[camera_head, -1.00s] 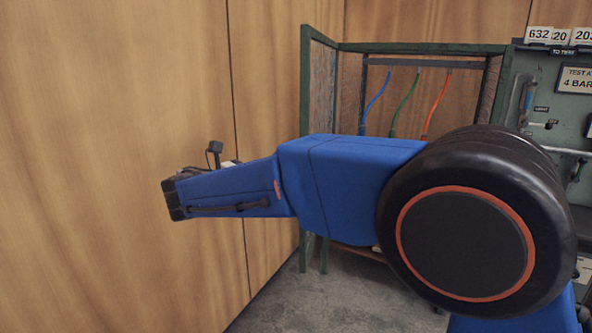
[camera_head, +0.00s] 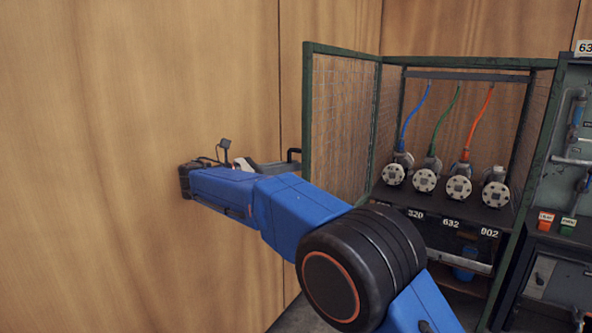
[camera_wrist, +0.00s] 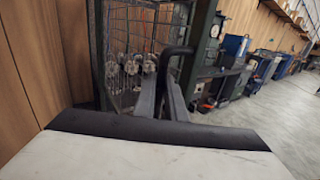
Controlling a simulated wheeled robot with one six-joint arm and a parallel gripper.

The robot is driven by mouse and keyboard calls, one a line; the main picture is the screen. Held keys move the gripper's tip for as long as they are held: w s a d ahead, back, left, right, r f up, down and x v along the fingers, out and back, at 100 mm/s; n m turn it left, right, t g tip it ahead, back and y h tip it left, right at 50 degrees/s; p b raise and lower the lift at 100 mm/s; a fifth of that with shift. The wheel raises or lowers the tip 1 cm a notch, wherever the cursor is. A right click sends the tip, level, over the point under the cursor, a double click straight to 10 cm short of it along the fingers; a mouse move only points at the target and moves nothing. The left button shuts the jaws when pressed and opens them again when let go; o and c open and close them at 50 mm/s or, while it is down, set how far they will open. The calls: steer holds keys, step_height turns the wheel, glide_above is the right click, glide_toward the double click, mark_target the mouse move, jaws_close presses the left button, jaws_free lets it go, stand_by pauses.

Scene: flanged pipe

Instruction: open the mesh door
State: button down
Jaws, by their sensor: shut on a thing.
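The mesh door (camera_head: 340,130) has a green frame and wire mesh. In the head view it stands swung open at the cage's left side. In the wrist view, the mesh (camera_wrist: 140,28) is ahead, with flanged parts showing through it. A black bar handle (camera_head: 294,152) sticks out from the door's outer edge; it also shows in the wrist view (camera_wrist: 178,50). My gripper (camera_head: 282,166) is at this handle, left of the door. In the wrist view, my gripper's dark fingers (camera_wrist: 162,95) are shut on the handle. The exact contact is partly hidden.
The green cage (camera_head: 460,63) is open at the front, with blue, green and orange hoses and several flanged pipe ends (camera_head: 425,180) on a numbered shelf. A wooden wall (camera_head: 130,90) is close on the left. A panel (camera_head: 575,190) stands right of the cage. Open floor (camera_wrist: 265,110) shows at right in the wrist view.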

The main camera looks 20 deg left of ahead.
steer(key=shift+w+a, duration=0.15)
steer(key=shift+a, duration=0.35)
steer(key=c, duration=1.8)
jaws_free()
steer(key=shift+v, duration=3.7)
steer(key=shift+a, duration=0.15)
